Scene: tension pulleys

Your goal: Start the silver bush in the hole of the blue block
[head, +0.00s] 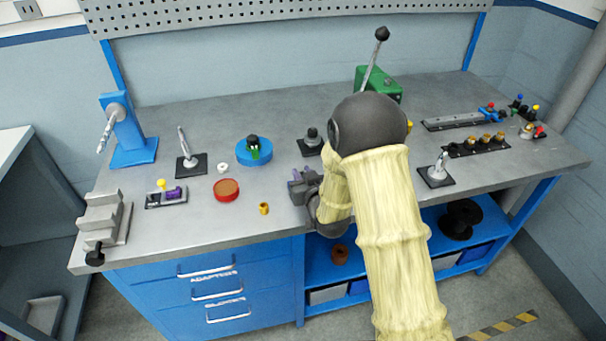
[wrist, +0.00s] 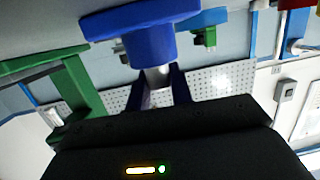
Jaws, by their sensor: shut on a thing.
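My gripper (wrist: 158,90) is shut on the silver bush (wrist: 157,76), which shows as a pale piece between the two dark fingers. The blue block (wrist: 150,42) is a wide flange with a round hub, close in front of the fingertips in the wrist view. The bush overlaps the hub's edge in that picture; I cannot tell whether they touch, and the hole is not visible. In the head view my gripper (head: 303,187) is low over the bench's front part. I cannot make out the bush or the blue block there; my arm and gripper cover that area.
A red dish (head: 226,190) and a brass ring (head: 264,208) lie nearer the front edge. A green machine (head: 387,88) with a lever stands behind my arm. Black-based fixtures (head: 436,176) stand right.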

